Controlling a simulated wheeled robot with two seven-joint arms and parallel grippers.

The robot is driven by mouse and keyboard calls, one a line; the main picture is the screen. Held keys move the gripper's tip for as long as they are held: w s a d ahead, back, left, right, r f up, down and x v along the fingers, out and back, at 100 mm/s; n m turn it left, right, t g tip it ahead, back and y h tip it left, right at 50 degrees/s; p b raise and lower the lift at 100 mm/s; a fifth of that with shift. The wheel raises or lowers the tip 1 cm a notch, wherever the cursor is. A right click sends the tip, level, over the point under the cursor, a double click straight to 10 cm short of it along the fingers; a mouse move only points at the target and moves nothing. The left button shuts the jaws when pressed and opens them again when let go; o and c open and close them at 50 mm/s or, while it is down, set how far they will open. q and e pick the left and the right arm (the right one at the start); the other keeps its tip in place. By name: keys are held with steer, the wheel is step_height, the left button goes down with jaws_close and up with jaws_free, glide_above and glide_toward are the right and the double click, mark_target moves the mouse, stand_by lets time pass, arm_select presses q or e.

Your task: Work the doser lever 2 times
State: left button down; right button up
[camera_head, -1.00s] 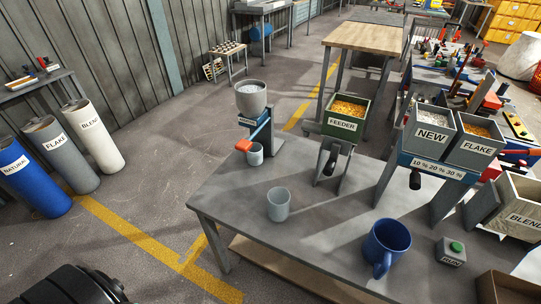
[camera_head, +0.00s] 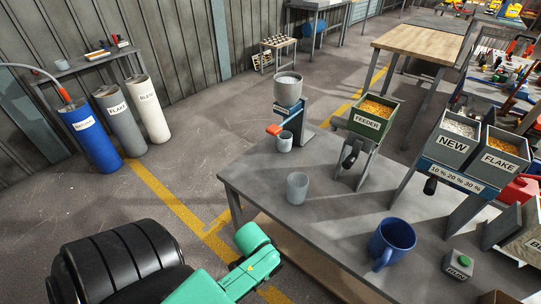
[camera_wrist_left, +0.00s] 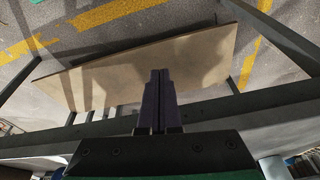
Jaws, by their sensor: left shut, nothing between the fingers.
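The doser (camera_head: 288,92) stands at the back left of the grey table, with a grey hopper of pale material on top. Its orange-red lever (camera_head: 274,129) sticks out to the left. A grey cup (camera_head: 285,141) stands below the lever. My left gripper (camera_wrist_left: 159,75) shows in the left wrist view, its dark fingers together with nothing between them, over the table's edge and lower shelf. It is well away from the doser. In the head view only my green left arm shows at the bottom; its fingertips are not visible. My right gripper is out of view.
A second grey cup (camera_head: 297,188) and a blue mug (camera_head: 390,243) stand on the table (camera_head: 260,185). The green feeder (camera_head: 372,117), the NEW and FLAKE hoppers (camera_head: 452,145) and the RUN button box (camera_head: 458,264) are to the right. The lower shelf (camera_wrist_left: 130,72) lies below my gripper.

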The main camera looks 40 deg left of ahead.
arm_select(q)
steer(key=w+a+r+t, duration=0.4)
steer(key=a+r, duration=0.2)
steer(key=r, duration=0.5)
steer(key=w+a+r+n+t, duration=0.1)
steer(key=w+a+r+t, duration=0.3)
steer(key=a+r, duration=0.3)
steer(key=w+a+r+n+t, duration=0.1)
steer(key=w+a+r+t, duration=0.3)
steer(key=r, duration=1.1)
steer(key=w+a, duration=0.2)
steer(key=a, duration=0.1)
steer(key=shift+a+r, duration=0.2)
steer(key=shift+r, duration=0.15)
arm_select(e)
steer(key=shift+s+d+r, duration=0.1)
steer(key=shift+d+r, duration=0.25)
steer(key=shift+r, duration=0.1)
arm_select(q)
steer(key=shift+p, duration=0.3)
